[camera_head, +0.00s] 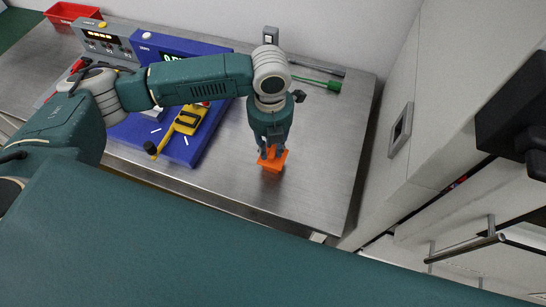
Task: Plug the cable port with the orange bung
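The orange bung (272,160) is at the tip of my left gripper (272,148), which points down over the right part of the metal table (318,165). Its fingers close on either side of the bung's upper part. The wider lower part of the bung shows below them. I cannot tell whether the bung touches the table or is held just above it. I cannot make out the cable port for certain. A grey square frame (400,130) sits on the pale panel to the right of the table. My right gripper is not in view.
A grey box with an orange display (105,38), a red bin (70,14) and a green-handled tool (333,85) stand or lie farther back. The table right of the bung is clear. A metal handle (468,246) juts out at lower right.

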